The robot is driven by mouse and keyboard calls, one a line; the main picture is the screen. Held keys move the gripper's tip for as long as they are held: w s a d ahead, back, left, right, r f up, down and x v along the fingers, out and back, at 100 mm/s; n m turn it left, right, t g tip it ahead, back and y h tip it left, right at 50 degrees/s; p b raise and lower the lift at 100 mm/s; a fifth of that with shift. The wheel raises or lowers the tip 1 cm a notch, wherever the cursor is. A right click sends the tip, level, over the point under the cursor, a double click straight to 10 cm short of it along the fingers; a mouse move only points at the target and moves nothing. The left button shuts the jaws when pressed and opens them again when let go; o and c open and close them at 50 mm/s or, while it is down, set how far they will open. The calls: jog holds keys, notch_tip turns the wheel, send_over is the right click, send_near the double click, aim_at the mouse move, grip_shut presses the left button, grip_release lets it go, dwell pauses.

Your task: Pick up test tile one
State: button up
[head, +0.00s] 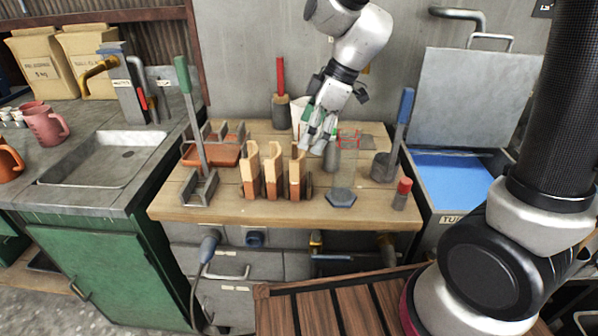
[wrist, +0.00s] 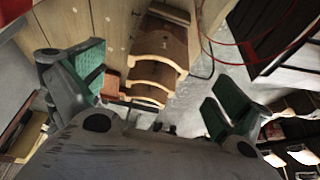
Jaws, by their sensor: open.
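Three upright tiles with curved tops, pale above and orange-brown below, stand in a row on the wooden bench: a left tile (head: 250,172), a middle tile (head: 273,172) and a right tile (head: 297,174). In the wrist view they show as stacked arches, and the nearest tile (wrist: 165,45) bears a mark like a 1, likely test tile one. My gripper (head: 318,138) is open and empty, above and behind the right end of the row. Its green-padded fingers (wrist: 158,85) are apart, with the tiles seen beyond them. No finger visibly touches a tile.
An orange tray (head: 212,157) and a green-handled tool (head: 188,88) stand left of the tiles. The bench front (head: 215,212) is clear.

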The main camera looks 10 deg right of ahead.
aim_at(288, 179)
jog(key=x, duration=1.1)
jog(key=shift+d, duration=0.15)
jog(key=c, duration=1)
